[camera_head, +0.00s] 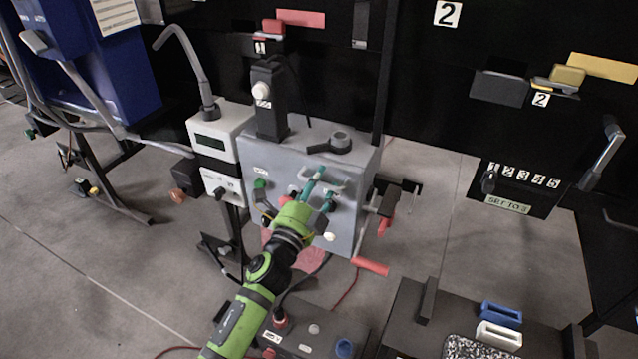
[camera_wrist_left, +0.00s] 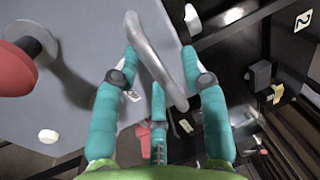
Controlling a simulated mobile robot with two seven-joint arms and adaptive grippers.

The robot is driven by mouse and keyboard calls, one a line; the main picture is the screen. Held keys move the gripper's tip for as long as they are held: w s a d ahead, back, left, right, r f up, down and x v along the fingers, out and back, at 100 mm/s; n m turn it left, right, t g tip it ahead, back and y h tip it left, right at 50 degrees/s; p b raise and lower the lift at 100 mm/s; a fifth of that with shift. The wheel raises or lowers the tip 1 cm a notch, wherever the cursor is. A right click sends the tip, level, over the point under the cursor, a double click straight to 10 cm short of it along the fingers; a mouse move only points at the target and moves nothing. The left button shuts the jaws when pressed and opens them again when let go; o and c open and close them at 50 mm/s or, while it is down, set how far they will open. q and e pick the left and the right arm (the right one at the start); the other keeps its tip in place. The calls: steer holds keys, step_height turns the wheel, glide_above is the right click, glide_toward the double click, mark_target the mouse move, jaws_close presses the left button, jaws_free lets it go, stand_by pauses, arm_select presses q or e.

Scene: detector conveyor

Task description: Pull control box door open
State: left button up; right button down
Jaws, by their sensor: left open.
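The grey control box (camera_head: 358,165) stands in the middle of the head view. Its front door (camera_wrist_left: 80,95) fills the left of the left wrist view and looks closed. A grey bar handle (camera_wrist_left: 155,60) on the door runs slantwise between my left gripper's fingers. My left gripper (camera_head: 319,188) is at the box front, with its teal fingers open around the handle; it also shows in the left wrist view (camera_wrist_left: 160,58). I cannot tell whether a finger touches the handle. The gripper body hides part of the box front. My right gripper is not in view.
A red knob (camera_wrist_left: 15,70) sticks out left of the handle. A green button (camera_head: 260,184) is on the box front. A red-handled lever (camera_head: 371,266) juts out at lower right. A white meter box (camera_head: 212,140) stands left. Dark consoles (camera_head: 315,325) stand in front, low down.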

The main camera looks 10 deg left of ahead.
arm_select(q)
jaws_close()
steer(key=shift+s, duration=0.15)
